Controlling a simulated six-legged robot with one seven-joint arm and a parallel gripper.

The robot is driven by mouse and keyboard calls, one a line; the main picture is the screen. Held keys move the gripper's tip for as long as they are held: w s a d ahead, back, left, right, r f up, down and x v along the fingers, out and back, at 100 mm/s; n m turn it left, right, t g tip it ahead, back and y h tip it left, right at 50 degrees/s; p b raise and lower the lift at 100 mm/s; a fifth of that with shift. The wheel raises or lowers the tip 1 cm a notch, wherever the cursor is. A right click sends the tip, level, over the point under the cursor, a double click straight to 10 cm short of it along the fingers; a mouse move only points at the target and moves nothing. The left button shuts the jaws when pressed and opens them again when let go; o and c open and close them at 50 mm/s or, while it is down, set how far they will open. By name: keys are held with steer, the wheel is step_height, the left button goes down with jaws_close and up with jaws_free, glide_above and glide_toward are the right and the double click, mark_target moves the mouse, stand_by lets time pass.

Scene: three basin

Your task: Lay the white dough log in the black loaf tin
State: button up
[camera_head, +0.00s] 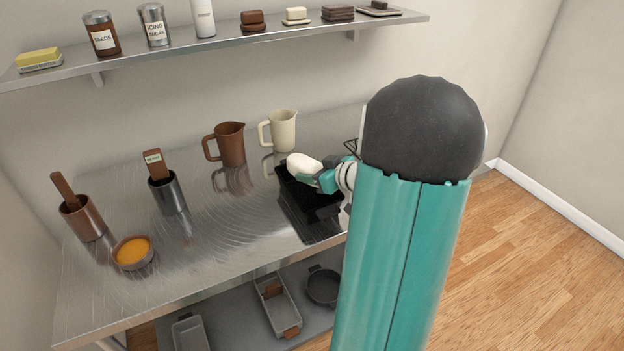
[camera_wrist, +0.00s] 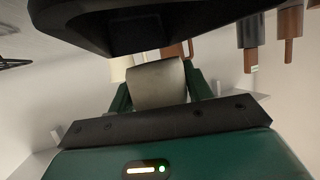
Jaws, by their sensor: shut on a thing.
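The white dough log (camera_head: 302,163) is held in my gripper (camera_head: 318,176) at the far end of the black loaf tin (camera_head: 308,212) on the steel counter. The log appears raised at or above the tin's far rim; its exact height is hard to tell. In the wrist view, the log (camera_wrist: 157,86) sits between the two green fingers of my gripper (camera_wrist: 158,92), which is shut on it. The dark tin (camera_wrist: 150,28) fills the top of that view. My arm hides the right side of the tin in the head view.
A cream jug (camera_head: 284,131) and a brown jug (camera_head: 231,145) stand behind the tin. A bowl of orange filling (camera_head: 132,252), a brown pot (camera_head: 83,220) and a dark pot (camera_head: 169,194) stand left. The counter between is clear. A shelf (camera_head: 215,45) runs above.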

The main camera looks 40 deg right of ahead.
steer(key=shift+f, duration=1.25)
steer(key=shift+f, duration=0.6)
steer(key=o, duration=1.1)
